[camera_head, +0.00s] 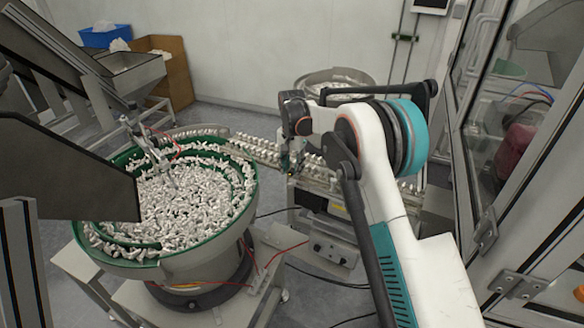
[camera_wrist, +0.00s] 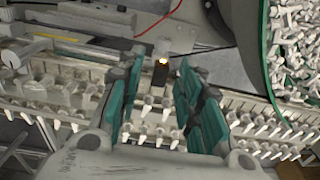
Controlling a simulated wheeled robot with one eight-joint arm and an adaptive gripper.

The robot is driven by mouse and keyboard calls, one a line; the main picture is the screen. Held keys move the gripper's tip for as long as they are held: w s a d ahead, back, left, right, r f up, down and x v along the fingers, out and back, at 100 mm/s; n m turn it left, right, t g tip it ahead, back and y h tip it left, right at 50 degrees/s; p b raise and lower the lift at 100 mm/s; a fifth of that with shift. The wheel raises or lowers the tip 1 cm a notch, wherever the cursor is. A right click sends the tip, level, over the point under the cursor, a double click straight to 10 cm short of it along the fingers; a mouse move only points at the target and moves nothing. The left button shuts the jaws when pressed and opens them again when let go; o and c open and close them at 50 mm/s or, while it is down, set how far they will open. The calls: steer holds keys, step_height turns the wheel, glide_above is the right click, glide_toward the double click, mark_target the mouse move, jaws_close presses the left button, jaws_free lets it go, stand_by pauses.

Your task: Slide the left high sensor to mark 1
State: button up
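A small dark sensor (camera_wrist: 161,72) with a glowing yellow-orange light on top stands beside the feed rail (camera_wrist: 140,108) in the wrist view. I cannot tell whether it is the left high sensor. My gripper (camera_wrist: 160,62) is open, its two teal-padded fingers on either side of the sensor with visible gaps. No contact shows. In the head view my gripper (camera_head: 291,160) is low over the rail, mostly hidden by my arm, and the sensor cannot be made out there. Mark 1 cannot be made out in either view.
A round feeder bowl (camera_head: 256,190) full of white caps stands left of the rail in the head view. White caps line the rail. A red cable (camera_wrist: 178,12) runs behind the sensor. A glass-panelled enclosure (camera_head: 500,130) stands at the right.

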jaws_close()
steer(key=shift+s+d+b, duration=0.25)
steer(key=shift+s+d, duration=0.15)
steer(key=shift+d, duration=0.35)
steer(key=shift+s+d+b, duration=0.25)
steer(key=shift+s+d, duration=0.1)
steer(key=shift+d, duration=0.4)
steer(key=shift+o, duration=0.5)
jaws_free()
steer(key=shift+r, duration=0.1)
step_height(320, 180, up, 12)
